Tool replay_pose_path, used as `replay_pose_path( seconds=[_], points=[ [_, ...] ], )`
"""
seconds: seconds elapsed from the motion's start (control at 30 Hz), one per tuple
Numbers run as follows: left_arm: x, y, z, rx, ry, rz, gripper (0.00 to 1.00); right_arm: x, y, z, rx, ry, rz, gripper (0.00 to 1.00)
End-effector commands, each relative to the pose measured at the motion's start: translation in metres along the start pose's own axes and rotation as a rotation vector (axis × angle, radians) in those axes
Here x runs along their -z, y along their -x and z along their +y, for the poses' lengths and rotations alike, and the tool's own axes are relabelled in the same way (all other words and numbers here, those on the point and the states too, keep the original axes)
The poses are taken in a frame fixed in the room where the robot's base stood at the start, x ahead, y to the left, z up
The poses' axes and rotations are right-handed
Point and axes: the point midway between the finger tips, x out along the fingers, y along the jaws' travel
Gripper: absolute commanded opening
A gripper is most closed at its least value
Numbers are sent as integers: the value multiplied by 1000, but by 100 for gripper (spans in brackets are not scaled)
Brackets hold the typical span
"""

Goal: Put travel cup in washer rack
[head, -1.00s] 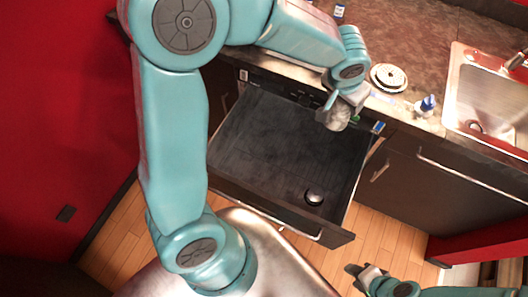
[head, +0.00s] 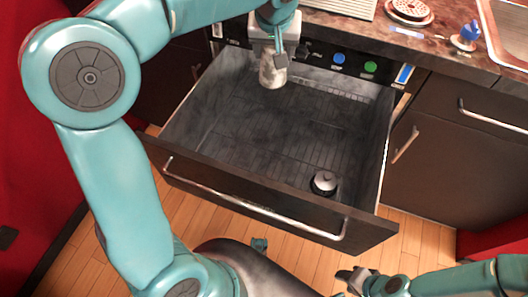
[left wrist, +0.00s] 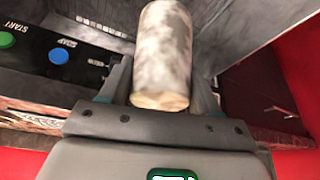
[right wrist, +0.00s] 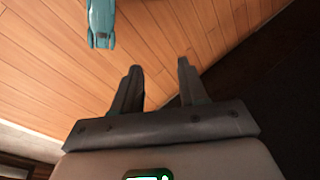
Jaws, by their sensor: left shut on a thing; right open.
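The travel cup (head: 272,72) is a mottled white and grey cylinder. My left gripper (head: 274,54) is shut on it and holds it at the back left of the pulled-out washer drawer, near the control panel. In the left wrist view the cup (left wrist: 163,50) stands between the two fingers. The washer rack (head: 265,135) is the dark gridded floor of the drawer, below the cup. I cannot tell how high the cup is above it. My right gripper (head: 350,276) is open and empty, low over the wood floor; its spread fingers show in the right wrist view (right wrist: 156,85).
A small dark round thing with a light top (head: 324,182) sits in the drawer's front right. The drawer front (head: 260,205) has a metal handle. A counter (head: 440,45) behind holds a white plate-like stack (head: 409,11), a blue-topped item (head: 467,35) and a sink.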

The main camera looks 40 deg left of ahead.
Motion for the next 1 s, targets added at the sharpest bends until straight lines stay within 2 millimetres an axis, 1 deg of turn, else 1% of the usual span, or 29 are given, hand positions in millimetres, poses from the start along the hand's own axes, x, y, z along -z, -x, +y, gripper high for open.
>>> replay_pose_path(
  seconds=[0.03, 0.13, 0.27, 0.37, 0.47, 0.6, 0.73, 0.83, 1.0],
  points=[
    [-8, -21, -4, 5, 26, 3, 27, 1, -28, 10, 0, 0, 0, 43],
    [-11, -28, -12, 17, 67, -1, 27, 1, -45, 16, 0, 0, 1, 43],
    [-12, -30, -19, 26, 97, -4, 27, 1, -55, 20, 0, 0, 1, 43],
    [-16, -40, -21, 30, 106, -6, 27, 2, -62, 22, 0, 0, 1, 43],
    [-27, -63, -22, 32, 107, -8, 27, 2, -72, 26, 0, 0, 1, 43],
    [-44, -103, -22, 33, 105, -9, 27, 2, -89, 32, 0, 0, 1, 43],
    [-58, -134, -21, 32, 105, -8, 27, 4, -100, 37, 0, -4, 5, 43],
    [-65, -150, -21, 31, 106, -7, 27, 6, -105, 40, -1, -9, 10, 43],
    [-69, -161, -21, 30, 106, -5, 27, 7, -107, 42, -1, -13, 13, 43]
  ],
)
